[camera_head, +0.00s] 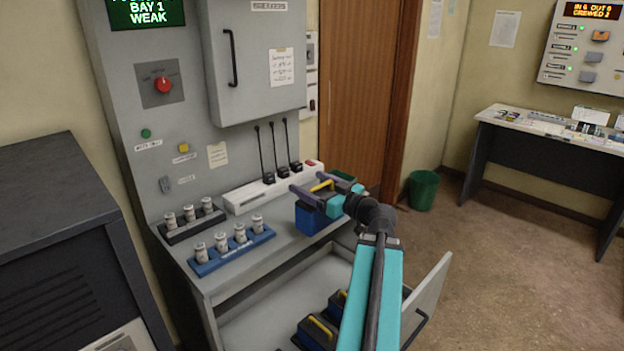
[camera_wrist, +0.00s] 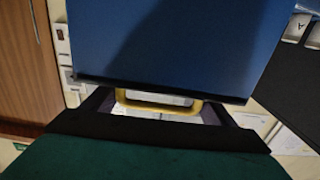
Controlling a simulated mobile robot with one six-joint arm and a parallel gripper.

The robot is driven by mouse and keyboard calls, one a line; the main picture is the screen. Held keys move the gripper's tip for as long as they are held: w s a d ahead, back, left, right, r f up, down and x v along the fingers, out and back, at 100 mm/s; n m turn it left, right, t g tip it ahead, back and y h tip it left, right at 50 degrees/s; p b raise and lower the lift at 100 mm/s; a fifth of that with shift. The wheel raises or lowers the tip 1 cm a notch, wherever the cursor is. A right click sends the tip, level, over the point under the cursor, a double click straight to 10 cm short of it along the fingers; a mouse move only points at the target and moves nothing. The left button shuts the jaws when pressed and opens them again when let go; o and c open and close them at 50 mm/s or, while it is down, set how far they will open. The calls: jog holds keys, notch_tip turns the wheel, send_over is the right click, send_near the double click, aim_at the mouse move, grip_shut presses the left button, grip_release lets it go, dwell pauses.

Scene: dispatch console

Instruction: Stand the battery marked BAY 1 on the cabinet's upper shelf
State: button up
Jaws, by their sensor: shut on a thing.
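My gripper (camera_head: 317,189) is shut on the yellow handle of a blue battery (camera_head: 313,219), which hangs upright over or on the right end of the counter; I cannot tell whether it touches. In the wrist view the battery's blue side (camera_wrist: 170,40) fills the top, with its yellow handle (camera_wrist: 158,105) between the jaws. No BAY 1 mark is readable on it. The grey wall cabinet (camera_head: 255,85) with a black handle is at the upper middle, its door shut and its shelves hidden. A screen (camera_head: 147,13) reads BAY 1 WEAK.
Below the counter, an open drawer (camera_head: 262,325) holds dark blue batteries with yellow handles (camera_head: 317,332). A white power strip (camera_head: 247,197) with black plugs and two racks of small jars, one blue (camera_head: 232,253), occupy the counter. A green bin (camera_head: 423,190) stands behind.

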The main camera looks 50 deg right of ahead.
jog(key=shift+w+r+p, duration=0.1)
jog(key=shift+r+p, duration=0.15)
jog(key=shift+p, duration=0.65)
jog(key=w+d+f+p, duration=0.1)
jog(key=w+d+p, duration=0.1)
jog(key=w+d, duration=0.6)
jog(key=w, duration=0.2)
jog(key=shift+w+f, duration=0.3)
jog(key=shift+w, duration=0.05)
jog(key=shift+d+f, duration=0.1)
jog(key=shift+f+p, duration=0.45)
jog(key=shift+f, duration=1.2)
jog(key=o, duration=2.1)
jog(key=shift+f, duration=0.15)
